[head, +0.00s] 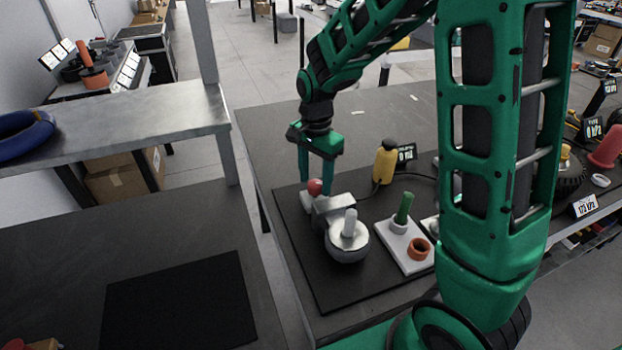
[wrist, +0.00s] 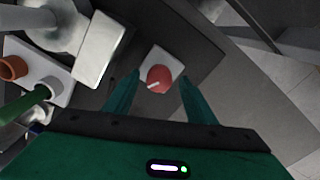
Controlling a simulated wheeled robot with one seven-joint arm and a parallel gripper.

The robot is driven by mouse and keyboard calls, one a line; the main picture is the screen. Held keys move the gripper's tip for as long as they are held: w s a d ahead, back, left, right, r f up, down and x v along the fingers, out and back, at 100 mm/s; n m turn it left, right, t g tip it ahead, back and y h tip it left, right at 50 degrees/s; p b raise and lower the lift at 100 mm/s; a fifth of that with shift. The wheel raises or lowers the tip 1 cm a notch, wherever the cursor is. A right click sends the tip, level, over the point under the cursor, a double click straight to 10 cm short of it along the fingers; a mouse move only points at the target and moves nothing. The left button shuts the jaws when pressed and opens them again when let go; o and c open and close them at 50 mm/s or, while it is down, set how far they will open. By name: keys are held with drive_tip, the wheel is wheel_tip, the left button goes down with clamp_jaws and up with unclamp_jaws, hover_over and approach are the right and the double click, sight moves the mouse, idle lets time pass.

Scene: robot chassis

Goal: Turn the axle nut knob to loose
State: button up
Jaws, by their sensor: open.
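The red knob (head: 315,187) sits on a small light block on the dark mat. In the wrist view the red knob (wrist: 160,79) shows a pale pointer line and lies between my two fingertips, with a gap on each side. My gripper (head: 317,180) is open, pointing down over the knob; it also shows in the wrist view (wrist: 160,82). Its fingers are apart and hold nothing. I cannot tell whether the fingertips reach down to the knob's height. A grey wheel hub with a pale upright axle (head: 349,226) stands just in front of the knob.
A white tray (head: 411,264) holds a green peg (head: 404,208) and an orange ring (head: 418,249) to the right. A yellow bottle-like object (head: 384,162) with a cable stands behind. A grey block (head: 333,204) adjoins the knob.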

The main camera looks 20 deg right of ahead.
drive_tip(key=c, duration=1)
drive_tip(key=shift+a, duration=0.3)
drive_tip(key=shift+d, duration=0.15)
drive_tip(key=shift+c, duration=0.2)
